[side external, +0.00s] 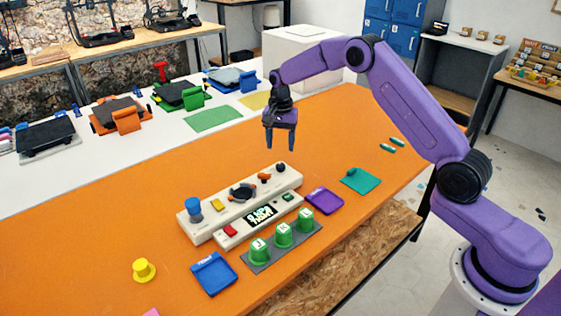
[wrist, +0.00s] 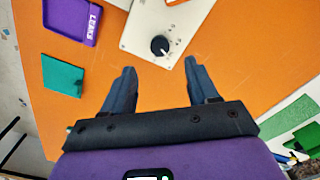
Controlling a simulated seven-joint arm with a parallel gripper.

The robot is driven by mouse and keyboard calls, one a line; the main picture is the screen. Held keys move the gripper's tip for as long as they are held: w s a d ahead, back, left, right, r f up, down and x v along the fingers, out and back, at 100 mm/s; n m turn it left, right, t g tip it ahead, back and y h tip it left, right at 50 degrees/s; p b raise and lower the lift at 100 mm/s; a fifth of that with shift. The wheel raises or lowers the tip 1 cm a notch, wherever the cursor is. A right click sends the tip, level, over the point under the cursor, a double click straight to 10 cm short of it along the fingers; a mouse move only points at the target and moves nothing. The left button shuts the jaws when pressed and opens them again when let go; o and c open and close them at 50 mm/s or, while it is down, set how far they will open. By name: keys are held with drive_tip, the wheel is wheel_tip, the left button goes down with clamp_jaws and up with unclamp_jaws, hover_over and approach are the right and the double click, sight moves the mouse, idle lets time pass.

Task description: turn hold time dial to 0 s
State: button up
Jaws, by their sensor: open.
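A long cream control panel (side external: 220,210) lies on the orange table. A small black dial (side external: 280,168) sits at its right end in the side view. A larger black knob (side external: 242,191) sits mid-panel. I cannot read which is the hold time dial. My gripper (side external: 279,147) points down above the panel's right end, open and empty. Its two fingers (wrist: 159,65) are apart and touch nothing.
The table behind the panel is clear.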

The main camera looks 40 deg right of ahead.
sight(280, 165)
wheel_tip(280, 165, down, 8)
drive_tip(key=shift+r, duration=0.25)
drive_tip(key=c, duration=1)
